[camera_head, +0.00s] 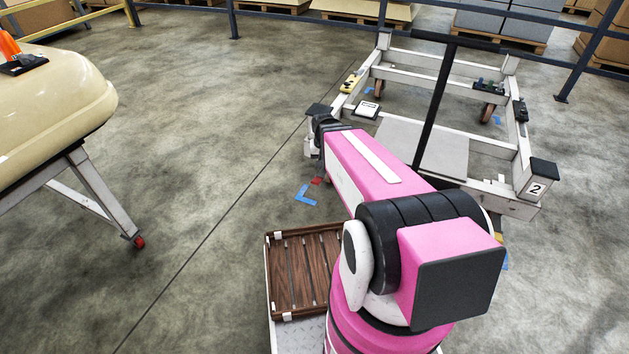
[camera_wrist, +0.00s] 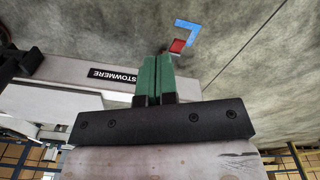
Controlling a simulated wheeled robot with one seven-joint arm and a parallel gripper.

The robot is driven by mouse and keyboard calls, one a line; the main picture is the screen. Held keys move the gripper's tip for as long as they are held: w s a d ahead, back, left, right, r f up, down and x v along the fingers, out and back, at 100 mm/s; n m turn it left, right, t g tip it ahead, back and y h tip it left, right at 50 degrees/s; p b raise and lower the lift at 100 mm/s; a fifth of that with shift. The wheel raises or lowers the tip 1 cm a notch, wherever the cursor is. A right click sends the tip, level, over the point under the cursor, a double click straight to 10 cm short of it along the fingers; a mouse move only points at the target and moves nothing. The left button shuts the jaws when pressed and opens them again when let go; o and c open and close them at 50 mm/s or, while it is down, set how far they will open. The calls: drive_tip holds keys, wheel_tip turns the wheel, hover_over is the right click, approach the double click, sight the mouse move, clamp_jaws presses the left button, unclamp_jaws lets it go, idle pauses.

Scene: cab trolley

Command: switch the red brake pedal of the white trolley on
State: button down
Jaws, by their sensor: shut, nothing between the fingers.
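The white trolley (camera_head: 520,178), marked 2, stands on the floor at the upper right of the head view. A small red piece (camera_head: 317,181), which looks like the brake pedal, shows low by its near left corner, beside blue floor tape. It also shows in the wrist view (camera_wrist: 178,45), beyond my fingertips; whether it is up or down I cannot tell. My gripper (camera_wrist: 157,62) has green fingers pressed together and empty, apart from the red piece. A white trolley beam with a STOWMERE label (camera_wrist: 114,76) lies beside the fingers. My arm hides the gripper in the head view.
A black upright handle (camera_head: 436,105) rises over the trolley. A cream cab body (camera_head: 50,100) on a white stand is at the left. A wooden slatted tray (camera_head: 290,270) is near my base. Open concrete floor lies between cab and trolley.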

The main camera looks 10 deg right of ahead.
sight(315, 182)
drive_tip(key=w+f+m, duration=0.2)
drive_tip(key=w+f, duration=0.5)
drive_tip(key=w, duration=0.2)
drive_tip(key=w+f+m+t, duration=0.1)
drive_tip(key=w+f+m, duration=0.2)
drive_tip(key=w+f, duration=0.4)
drive_tip(key=w, duration=0.3)
drive_tip(key=shift+w+f+h, duration=0.2)
drive_tip(key=shift+f+h, duration=0.05)
drive_tip(key=shift+h, duration=0.15)
drive_tip(key=shift+f, duration=0.1)
drive_tip(key=f, duration=1.2)
drive_tip(key=shift+w+d+f, duration=0.2)
drive_tip(key=shift+w, duration=0.2)
drive_tip(key=shift+s+a+f, duration=0.1)
drive_tip(key=shift+s+f, duration=0.05)
drive_tip(key=shift+f, duration=0.4)
drive_tip(key=shift+s+f, duration=0.1)
drive_tip(key=shift+s, duration=0.05)
